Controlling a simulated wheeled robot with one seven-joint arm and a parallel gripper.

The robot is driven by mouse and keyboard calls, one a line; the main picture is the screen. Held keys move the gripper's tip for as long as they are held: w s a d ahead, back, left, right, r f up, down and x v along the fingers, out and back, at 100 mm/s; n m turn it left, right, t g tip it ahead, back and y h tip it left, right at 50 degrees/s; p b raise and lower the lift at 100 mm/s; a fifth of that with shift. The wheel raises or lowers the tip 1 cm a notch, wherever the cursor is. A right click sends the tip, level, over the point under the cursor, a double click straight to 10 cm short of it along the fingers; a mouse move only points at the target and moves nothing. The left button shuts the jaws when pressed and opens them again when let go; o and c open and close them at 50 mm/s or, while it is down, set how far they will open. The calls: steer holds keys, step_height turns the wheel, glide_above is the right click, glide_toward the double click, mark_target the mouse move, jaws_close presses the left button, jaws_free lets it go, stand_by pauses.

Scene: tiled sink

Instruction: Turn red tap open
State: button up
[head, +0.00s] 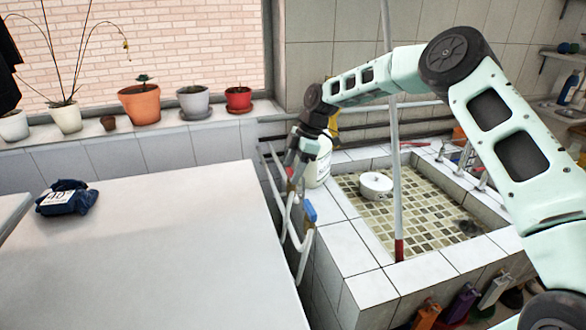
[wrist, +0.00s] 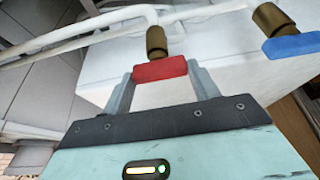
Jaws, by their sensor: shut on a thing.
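The red tap (wrist: 160,68) shows in the wrist view as a flat red handle on a brass stem, joined to a white pipe (wrist: 75,37). My gripper (wrist: 162,74) has one finger at each end of the handle and is shut on it. The handle lies roughly crosswise in the wrist view. In the head view, my gripper (head: 293,172) is at the pipes beside the sink, and it mostly hides the red tap. A blue tap (wrist: 292,45) on a similar brass stem is to the right; it also shows in the head view (head: 309,211).
A white counter (head: 150,240) lies left of the pipes. The tiled sink (head: 365,287) is to the right, with a white round pot (head: 376,184) in it. A white container (head: 321,165) stands close behind my gripper. A white pole (head: 393,130) with a red lower end rises at the sink.

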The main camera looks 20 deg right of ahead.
steer(key=o, duration=1)
steer(key=shift+d, duration=0.1)
steer(key=b+v, duration=0.3)
steer(key=v, duration=1.4)
steer(key=shift+d+r, duration=0.1)
steer(key=shift+r, duration=0.05)
steer(key=s+a+f+m+h, duration=0.2)
steer(key=s+a+m, duration=0.1)
steer(key=s+a, duration=1.7)
steer(key=s+d+f+m, duration=0.2)
steer(key=s, duration=0.6)
steer(key=s+d+f+m+h, duration=0.1)
steer(key=s+d+f+m, duration=0.1)
steer(key=s, duration=0.7)
steer(key=s+d+f+m, duration=0.2)
steer(key=s+f+m, duration=0.1)
steer(key=s, duration=0.6)
steer(key=shift+d+f+m+h, duration=0.1)
steer(key=shift+f+m+h, duration=0.2)
steer(key=shift+f+h, duration=0.15)
